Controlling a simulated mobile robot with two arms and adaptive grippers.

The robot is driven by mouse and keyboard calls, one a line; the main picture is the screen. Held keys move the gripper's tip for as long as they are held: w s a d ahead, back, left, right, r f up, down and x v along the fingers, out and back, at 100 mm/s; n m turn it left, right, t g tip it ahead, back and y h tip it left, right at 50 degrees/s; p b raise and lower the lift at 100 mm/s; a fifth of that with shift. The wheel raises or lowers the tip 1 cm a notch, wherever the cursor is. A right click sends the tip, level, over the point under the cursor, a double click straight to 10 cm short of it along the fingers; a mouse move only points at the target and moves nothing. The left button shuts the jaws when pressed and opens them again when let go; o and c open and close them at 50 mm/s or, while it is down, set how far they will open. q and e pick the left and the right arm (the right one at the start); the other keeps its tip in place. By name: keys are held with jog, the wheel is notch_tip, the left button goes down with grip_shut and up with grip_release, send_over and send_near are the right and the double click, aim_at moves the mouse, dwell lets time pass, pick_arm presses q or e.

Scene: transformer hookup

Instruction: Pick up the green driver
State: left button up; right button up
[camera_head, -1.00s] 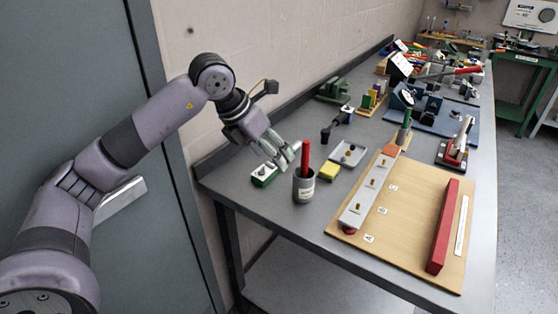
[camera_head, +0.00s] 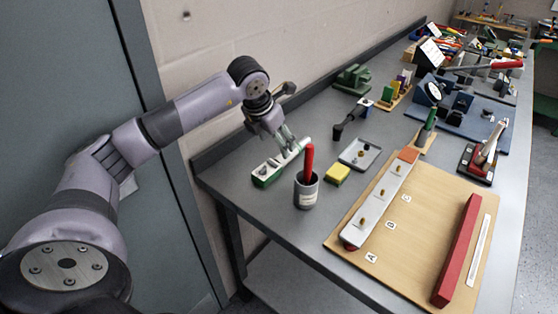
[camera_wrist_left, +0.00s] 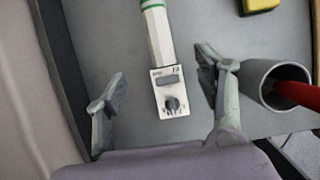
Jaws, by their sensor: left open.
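A green-handled tool (camera_head: 429,122), which looks like the green driver, stands upright in a small wooden stand (camera_head: 424,142) right of the grey tray. My left gripper (camera_head: 288,147) is far to its left, over the bench's back-left part. It is open, its fingers spread on both sides of a white rod with green bands (camera_wrist_left: 156,28), which they do not visibly touch. The rod, also in the head view (camera_head: 298,149), ends at a green box with a white, knobbed face (camera_head: 266,173); whether they are joined I cannot tell. My right gripper is out of view.
A grey cup (camera_head: 306,193) with a red-handled tool (camera_head: 309,161) stands close to the left gripper. A yellow block (camera_head: 337,174), grey tray (camera_head: 371,163) and wooden board (camera_head: 418,246) lie to the right. The wall borders the bench's back edge.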

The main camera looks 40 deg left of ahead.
aim_at(280, 157)
pick_arm(q)
jog(key=x, duration=0.2)
jog(key=shift+w+f, duration=0.1)
jog(key=shift+f, duration=0.2)
jog(key=shift+f+p, duration=0.25)
jog(key=shift+p, duration=0.1)
jog(key=x, duration=0.1)
jog(key=p+x, duration=0.1)
jog(key=x, duration=0.1)
jog(key=shift+d+f, duration=0.1)
jog(key=shift+f, duration=0.3)
jog(key=shift+w+f, duration=0.1)
jog(key=shift+f, duration=0.4)
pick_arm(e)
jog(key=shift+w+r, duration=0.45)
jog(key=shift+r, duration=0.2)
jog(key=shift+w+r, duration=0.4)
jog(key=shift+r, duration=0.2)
pick_arm(q)
jog(key=shift+c, duration=0.5)
grip_shut()
jog(key=shift+r, duration=0.15)
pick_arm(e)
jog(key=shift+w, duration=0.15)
